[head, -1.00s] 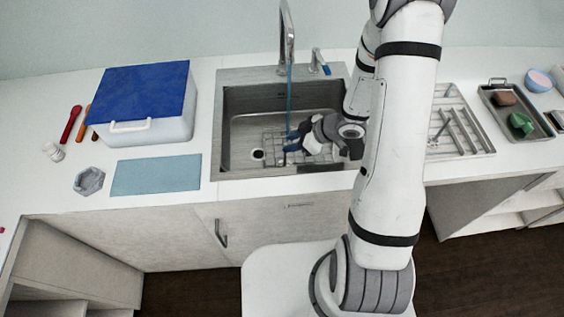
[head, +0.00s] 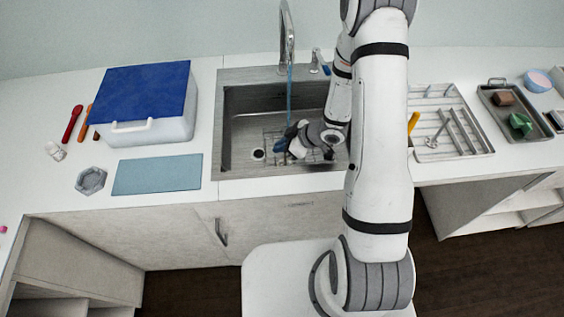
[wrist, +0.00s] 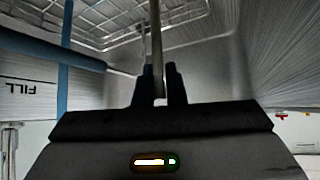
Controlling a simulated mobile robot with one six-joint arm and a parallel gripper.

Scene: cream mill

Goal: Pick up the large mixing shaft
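A thin grey rod (wrist: 156,45), which looks like the shaft of the large mixing shaft, runs up between the fingers in the wrist view. My gripper (wrist: 160,88) has its two dark fingers close together, one on each side of the rod, and appears shut on it. The rod's far end runs out of the picture. In the head view my gripper (head: 282,144) is inside the sink (head: 226,140), near the blue strand under the tap. The rod cannot be made out there. A smaller shaft with a round end (head: 432,142) lies on the drying rack (head: 484,147).
A wire grid (wrist: 110,22) shows inside the sink, with steel walls close around my gripper. A tap (head: 288,35) rises behind. A blue-lidded white box (head: 145,90) and a light blue mat (head: 155,175) are left. A metal tray (head: 536,128) is at right.

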